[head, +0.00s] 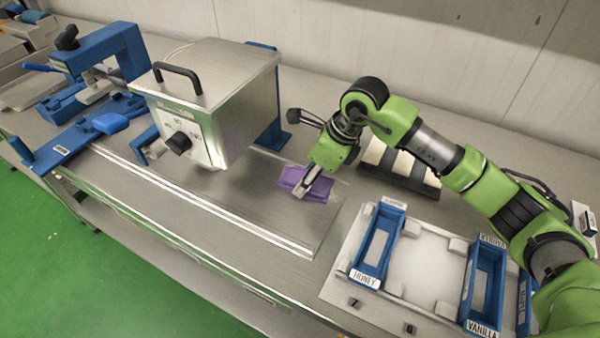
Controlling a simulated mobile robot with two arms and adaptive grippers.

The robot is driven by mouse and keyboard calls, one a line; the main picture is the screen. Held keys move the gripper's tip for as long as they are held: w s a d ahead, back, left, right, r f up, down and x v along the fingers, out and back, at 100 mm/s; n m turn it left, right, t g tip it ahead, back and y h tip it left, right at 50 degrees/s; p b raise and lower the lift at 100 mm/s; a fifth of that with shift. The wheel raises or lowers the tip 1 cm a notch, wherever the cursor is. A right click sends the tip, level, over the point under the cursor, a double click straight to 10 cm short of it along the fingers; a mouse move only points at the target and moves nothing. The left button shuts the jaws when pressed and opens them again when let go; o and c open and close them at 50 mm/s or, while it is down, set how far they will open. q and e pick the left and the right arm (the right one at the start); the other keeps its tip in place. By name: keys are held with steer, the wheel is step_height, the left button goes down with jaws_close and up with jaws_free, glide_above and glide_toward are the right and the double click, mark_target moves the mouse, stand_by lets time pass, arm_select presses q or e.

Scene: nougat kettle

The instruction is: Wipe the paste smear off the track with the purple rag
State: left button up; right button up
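The purple rag (318,190) lies on the metal track plate (265,205), right of the kettle. My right gripper (303,190) is over the rag from above, with its fingers at the cloth. I cannot tell whether the fingers pinch the rag or only press on it. No paste smear shows; the patch under the rag and gripper is hidden. My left gripper is not in view.
A steel kettle (205,100) with a black handle and knob stands left of the rag. A white tray (345,240) with blue HONEY (378,245) and VANILLA (484,285) bins is at the right. Dark and cream blocks (400,168) lie behind the gripper.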

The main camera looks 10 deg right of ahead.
mark_target(330, 195)
steer(key=shift+s+d, duration=0.55)
steer(key=shift+d, duration=0.25)
steer(key=shift+s+d+f+b, duration=0.2)
steer(key=shift+s+d+b, duration=0.2)
steer(key=shift+s+d, duration=0.45)
steer(key=shift+s+d+f+b, duration=0.15)
steer(key=shift+s+d+b, duration=0.35)
steer(key=shift+d, duration=0.6)
steer(key=shift+s+d, duration=0.7)
steer(key=shift+d, duration=0.4)
steer(key=shift+r, duration=0.1)
steer(key=r, duration=0.2)
steer(key=r+p, duration=0.1)
steer(key=r, duration=0.1)
steer(key=r+p, duration=0.1)
steer(key=r, duration=0.1)
steer(key=shift+s+d, duration=0.2)
steer(key=shift+d, duration=0.1)
steer(key=shift+c, duration=1.4)
steer(key=shift+w+a+r, duration=0.1)
steer(key=shift+a+r, duration=0.05)
steer(key=shift+a, duration=0.1)
steer(key=shift+r, duration=0.1)
